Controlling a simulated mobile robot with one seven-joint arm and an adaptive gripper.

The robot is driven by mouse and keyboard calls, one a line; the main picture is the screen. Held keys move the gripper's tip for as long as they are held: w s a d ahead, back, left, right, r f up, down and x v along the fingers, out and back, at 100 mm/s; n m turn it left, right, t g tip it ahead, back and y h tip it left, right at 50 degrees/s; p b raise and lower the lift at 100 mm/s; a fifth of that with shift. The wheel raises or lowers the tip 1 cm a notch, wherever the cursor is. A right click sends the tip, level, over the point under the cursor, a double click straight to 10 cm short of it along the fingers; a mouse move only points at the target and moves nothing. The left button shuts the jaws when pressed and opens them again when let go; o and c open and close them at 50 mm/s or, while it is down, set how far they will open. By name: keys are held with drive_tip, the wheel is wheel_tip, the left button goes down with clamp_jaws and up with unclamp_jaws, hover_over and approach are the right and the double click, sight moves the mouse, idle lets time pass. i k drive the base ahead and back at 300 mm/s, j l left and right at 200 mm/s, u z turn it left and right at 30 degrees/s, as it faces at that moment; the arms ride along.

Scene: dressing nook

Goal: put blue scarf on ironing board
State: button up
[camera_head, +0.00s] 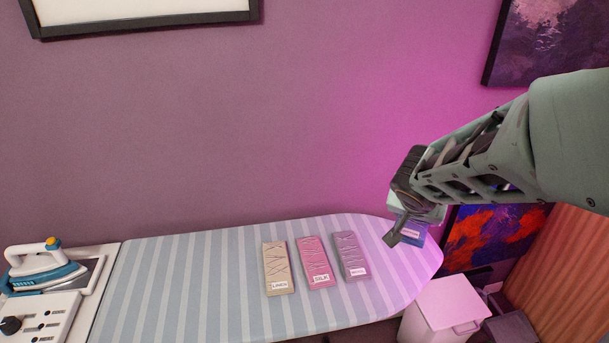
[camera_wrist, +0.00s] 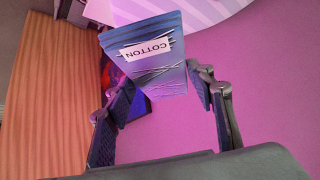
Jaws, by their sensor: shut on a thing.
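A blue folded scarf labelled "COTTON" (camera_wrist: 150,75) is between the fingers of my gripper (camera_wrist: 155,95) in the wrist view. In the head view my gripper (camera_head: 408,226) is at the right, rounded end of the ironing board. It is shut on the blue scarf (camera_head: 414,235), which is mostly hidden behind the fingers there. The striped ironing board (camera_head: 190,275) runs along the wall. In the head view I cannot tell how far the scarf is above the board.
Beige (camera_head: 277,268), pink (camera_head: 316,262) and grey-purple (camera_head: 350,256) folded pieces lie side by side on the board. An iron (camera_head: 42,268) rests at the far left end. A lidded white bin (camera_head: 445,305) stands below the right end. The board's left-middle is clear.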

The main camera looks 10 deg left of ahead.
sight(187, 284)
drive_tip(key=j+u, duration=0.5)
drive_tip(key=u, duration=0.25)
drive_tip(key=j+u, duration=0.15)
drive_tip(key=j, duration=0.15)
drive_tip(key=i+j+u, duration=0.2)
drive_tip(key=i+j, duration=0.1)
drive_tip(key=j, duration=0.3)
drive_tip(key=i+j+u, duration=0.1)
drive_tip(key=j, duration=0.35)
drive_tip(key=i+j, duration=0.15)
drive_tip(key=j, duration=0.25)
drive_tip(key=i+j+u, duration=0.1)
drive_tip(key=j, duration=0.3)
